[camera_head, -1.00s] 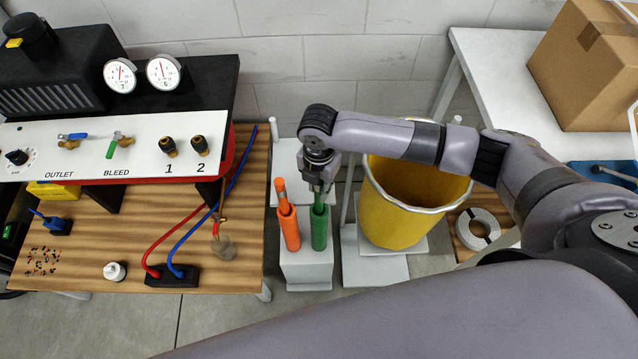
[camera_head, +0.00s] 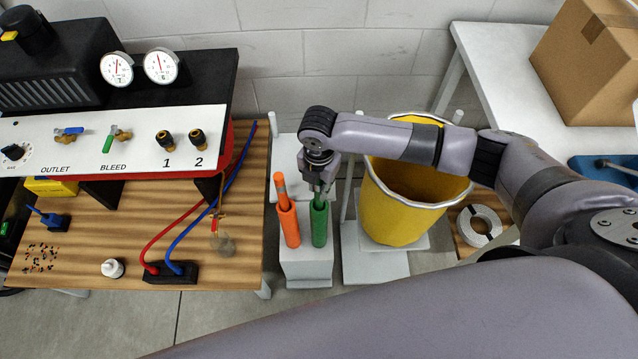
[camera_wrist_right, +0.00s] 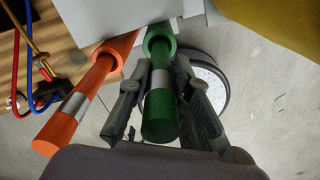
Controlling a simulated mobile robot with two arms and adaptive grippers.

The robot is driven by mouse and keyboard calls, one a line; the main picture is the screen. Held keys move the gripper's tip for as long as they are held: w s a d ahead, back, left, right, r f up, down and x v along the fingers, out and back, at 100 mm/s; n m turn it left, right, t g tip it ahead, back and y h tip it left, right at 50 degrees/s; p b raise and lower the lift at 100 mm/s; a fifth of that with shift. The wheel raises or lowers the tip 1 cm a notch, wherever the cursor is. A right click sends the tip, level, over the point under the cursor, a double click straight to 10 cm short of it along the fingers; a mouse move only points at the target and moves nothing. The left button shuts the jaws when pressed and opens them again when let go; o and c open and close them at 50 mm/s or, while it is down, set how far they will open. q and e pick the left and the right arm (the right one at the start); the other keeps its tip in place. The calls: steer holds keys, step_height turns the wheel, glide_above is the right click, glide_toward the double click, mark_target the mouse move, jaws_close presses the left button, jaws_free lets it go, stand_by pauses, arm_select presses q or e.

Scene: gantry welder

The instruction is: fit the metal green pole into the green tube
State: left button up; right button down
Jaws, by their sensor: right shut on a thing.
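The green tube (camera_head: 319,228) stands upright on a pale block, to the right of the orange tube (camera_head: 290,228). My right gripper (camera_head: 319,187) is directly above the green tube, shut on the green metal pole (camera_head: 318,201). In the right wrist view the pole (camera_wrist_right: 160,118), with its silver band, lies between the fingers (camera_wrist_right: 160,95). Its far end is in the mouth of the green tube (camera_wrist_right: 159,42); how deep it reaches is hidden. An orange pole (camera_wrist_right: 64,130) with a silver band sits in the orange tube. My left gripper is not in view.
The pale block (camera_head: 306,269) carries both tubes. A yellow bin (camera_head: 391,220) stands close to their right. A wooden workbench (camera_head: 120,235) with hoses and a gauge panel (camera_head: 110,140) is on the left. A white table (camera_head: 490,60) with a cardboard box (camera_head: 585,65) is at the right.

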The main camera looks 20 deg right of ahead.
steer(key=c, duration=1.4)
jaws_free()
